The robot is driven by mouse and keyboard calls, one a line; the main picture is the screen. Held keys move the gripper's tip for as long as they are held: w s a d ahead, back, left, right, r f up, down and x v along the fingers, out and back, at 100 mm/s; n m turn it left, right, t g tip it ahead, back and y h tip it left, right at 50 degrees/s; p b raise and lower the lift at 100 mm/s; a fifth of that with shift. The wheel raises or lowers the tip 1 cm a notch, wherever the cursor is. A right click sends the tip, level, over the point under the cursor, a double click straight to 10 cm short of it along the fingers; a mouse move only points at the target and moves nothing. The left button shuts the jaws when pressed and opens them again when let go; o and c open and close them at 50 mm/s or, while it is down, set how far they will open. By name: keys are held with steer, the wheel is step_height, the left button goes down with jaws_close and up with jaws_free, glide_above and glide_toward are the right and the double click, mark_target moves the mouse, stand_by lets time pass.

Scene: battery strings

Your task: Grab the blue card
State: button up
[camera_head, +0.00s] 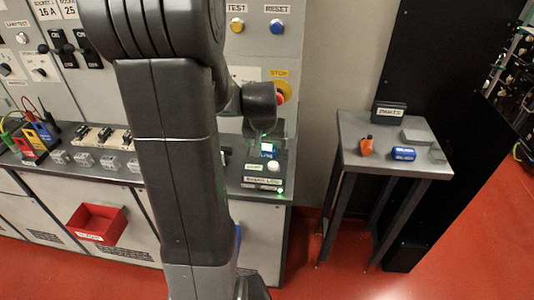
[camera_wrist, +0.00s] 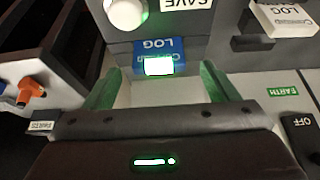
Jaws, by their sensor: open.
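The blue card (camera_wrist: 172,46), marked LOG, stands in a grey device with a SAVE label and a white round button. A small bright screen or light covers part of its lower face in the wrist view. In the head view the card (camera_head: 266,155) shows small on the device at the counter's right end. My gripper (camera_wrist: 160,78) has green fingers spread apart with nothing between them that I can see held. The card lies between the fingertips' lines, just beyond them. In the head view my arm hides much of the counter, and the fingers are hard to make out.
A side table (camera_head: 350,130) at right carries an orange item (camera_head: 367,147), a blue block (camera_head: 403,153) and a PARTS sign (camera_head: 389,112). A red bin (camera_head: 98,223) hangs on the counter front. A wall panel with buttons stands behind the device.

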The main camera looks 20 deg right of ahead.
mark_target(267, 146)
steer(key=shift+x, duration=1.65)
steer(key=shift+s, duration=0.1)
steer(key=shift+c, duration=0.4)
steer(key=c, duration=1.1)
steer(key=shift+o, duration=0.2)
steer(key=shift+r, duration=0.15)
